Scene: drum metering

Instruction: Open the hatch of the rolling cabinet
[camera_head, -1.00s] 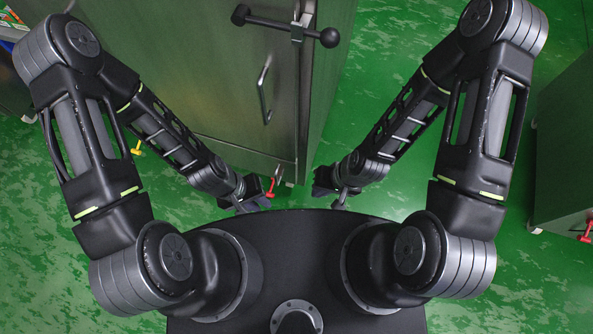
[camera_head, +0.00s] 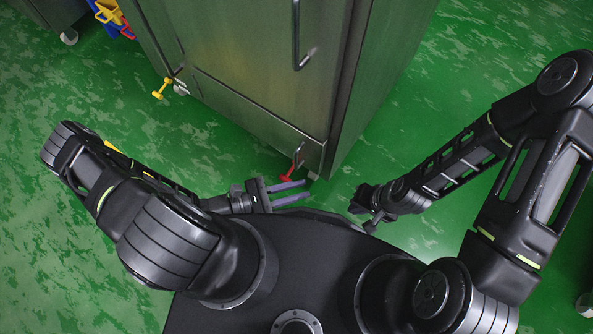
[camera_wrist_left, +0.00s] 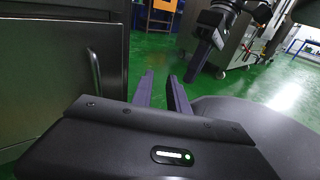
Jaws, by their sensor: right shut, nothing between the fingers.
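The rolling cabinet (camera_head: 262,70) is a dark metallic box on casters at the top middle of the head view. Its hatch front carries a vertical bar handle (camera_head: 298,40), cut off by the top edge; the handle also shows at the left of the left wrist view (camera_wrist_left: 94,72). The hatch looks closed. My left gripper (camera_head: 305,191) is low in front of the cabinet's bottom corner, open and empty, its two fingers apart and pointing right. My right gripper (camera_head: 362,208) is to the right of it, shut and empty, apart from the cabinet.
A red caster pedal (camera_head: 287,177) and a yellow one (camera_head: 161,88) stick out at the cabinet's base. Coloured items (camera_head: 110,14) stand at the upper left. In the wrist view, other furniture stands in the background.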

